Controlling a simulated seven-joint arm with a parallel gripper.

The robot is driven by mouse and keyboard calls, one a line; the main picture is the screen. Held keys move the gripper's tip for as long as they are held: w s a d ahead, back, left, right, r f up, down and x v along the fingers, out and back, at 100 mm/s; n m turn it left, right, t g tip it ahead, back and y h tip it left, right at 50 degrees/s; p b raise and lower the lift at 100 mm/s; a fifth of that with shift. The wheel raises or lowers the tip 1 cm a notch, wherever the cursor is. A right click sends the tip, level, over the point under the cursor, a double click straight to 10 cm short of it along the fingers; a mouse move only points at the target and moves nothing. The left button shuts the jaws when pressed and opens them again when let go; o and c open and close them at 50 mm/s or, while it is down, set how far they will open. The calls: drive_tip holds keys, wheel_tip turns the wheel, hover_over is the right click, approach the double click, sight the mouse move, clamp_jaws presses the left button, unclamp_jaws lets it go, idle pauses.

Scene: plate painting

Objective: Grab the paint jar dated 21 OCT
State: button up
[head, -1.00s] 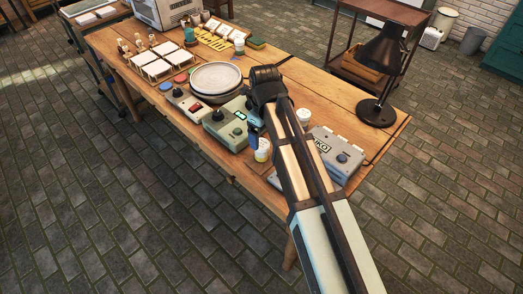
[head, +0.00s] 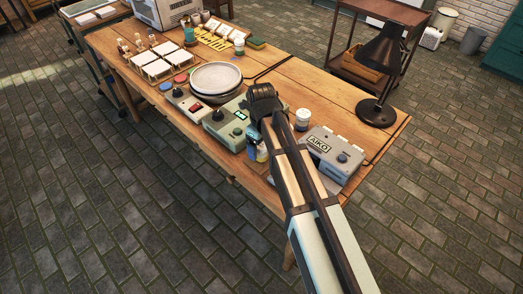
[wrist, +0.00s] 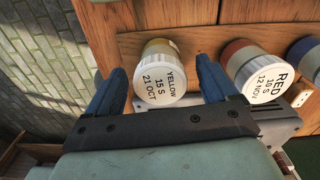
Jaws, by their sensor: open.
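The yellow paint jar (wrist: 158,88), with a white lid reading "YELLOW 15 S 21 OCT", stands between the fingers of my gripper (wrist: 161,68) in the wrist view. My gripper is open, with one blue finger on each side of the jar; I cannot tell whether either finger touches it. In the head view my gripper (head: 257,145) is at the near edge of the workbench, and my arm hides most of this jar.
Right of it in the wrist view are a jar (wrist: 262,85) reading "RED 10 S 12 NOV" and a partly cut-off blue jar (wrist: 308,62). The head view shows a grey AIKO box (head: 331,152), a green control box (head: 226,122), stacked plates (head: 216,77) and a black lamp (head: 378,112).

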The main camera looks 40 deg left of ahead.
drive_tip(key=shift+c, duration=0.4)
drive_tip(key=c, duration=1.1)
drive_tip(key=shift+r, duration=0.15)
